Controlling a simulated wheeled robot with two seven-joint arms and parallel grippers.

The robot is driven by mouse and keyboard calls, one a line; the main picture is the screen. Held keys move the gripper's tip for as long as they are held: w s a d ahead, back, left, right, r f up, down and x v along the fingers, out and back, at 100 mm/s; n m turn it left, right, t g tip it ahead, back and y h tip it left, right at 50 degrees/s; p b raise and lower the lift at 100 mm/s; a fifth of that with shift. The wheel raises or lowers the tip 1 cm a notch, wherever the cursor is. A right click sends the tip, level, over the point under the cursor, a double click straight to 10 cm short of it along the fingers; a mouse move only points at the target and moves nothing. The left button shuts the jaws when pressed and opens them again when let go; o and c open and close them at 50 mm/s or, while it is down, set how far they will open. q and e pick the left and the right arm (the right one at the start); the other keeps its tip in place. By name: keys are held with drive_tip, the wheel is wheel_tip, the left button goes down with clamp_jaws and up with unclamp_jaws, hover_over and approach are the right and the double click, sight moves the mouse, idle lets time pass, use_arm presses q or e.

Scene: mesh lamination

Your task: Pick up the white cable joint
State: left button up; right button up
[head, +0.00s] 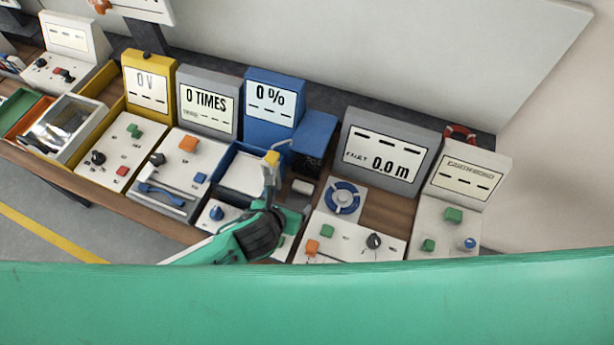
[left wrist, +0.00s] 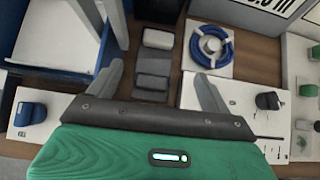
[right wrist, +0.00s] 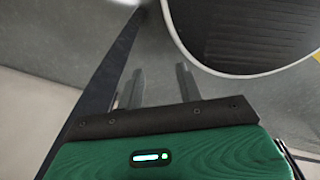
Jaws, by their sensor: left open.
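A small white block that looks like the white cable joint (left wrist: 158,39) lies at the far end of a dark grey holder (left wrist: 152,81) in the left wrist view. It also shows small in the head view (head: 303,187), just right of my left gripper (head: 283,200). My left gripper (left wrist: 158,75) is open and empty, its fingers on either side of the holder and short of the block in the picture. My right gripper (right wrist: 160,85) is in its wrist view only, over the floor, its fingers apart with nothing between them.
A blue ring (head: 342,197) on a white plate stands right of the block. A blue open tray (head: 236,172) is on the left. Display units, including the grey 0.0 m one (head: 388,153), line the back. Knob panels crowd the bench front.

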sight(302, 188)
use_arm(q)
drive_tip(key=p+x, duration=0.1)
drive_tip(key=x, duration=0.2)
drive_tip(key=shift+w+d, duration=0.1)
drive_tip(key=x, duration=0.3)
drive_tip(key=shift+w+d+f+p, duration=0.1)
drive_tip(key=shift+w+f+p, duration=0.15)
drive_tip(key=shift+f+p, duration=0.05)
drive_tip(key=shift+w+d+f, duration=0.1)
drive_tip(key=shift+w+f, duration=0.15)
drive_tip(key=shift+f, duration=0.05)
drive_tip(key=shift+w+f, duration=0.2)
drive_tip(key=shift+f, duration=0.05)
drive_tip(key=shift+w+d+f+p, duration=0.2)
drive_tip(key=shift+w+p, duration=0.2)
drive_tip(key=shift+p, duration=0.15)
drive_tip(key=p+x, duration=0.1)
drive_tip(key=x, duration=0.2)
drive_tip(key=shift+w+a+r, duration=0.1)
drive_tip(key=shift+a, duration=0.05)
drive_tip(key=shift+w+f, duration=0.4)
drive_tip(key=shift+f, duration=0.1)
use_arm(e)
drive_tip(key=r, duration=0.1)
drive_tip(key=s+a+r, duration=0.1)
drive_tip(key=s+r, duration=0.1)
drive_tip(key=r, duration=0.1)
drive_tip(key=shift+a+r, duration=0.1)
drive_tip(key=shift+a, duration=0.05)
drive_tip(key=shift+a, duration=0.15)
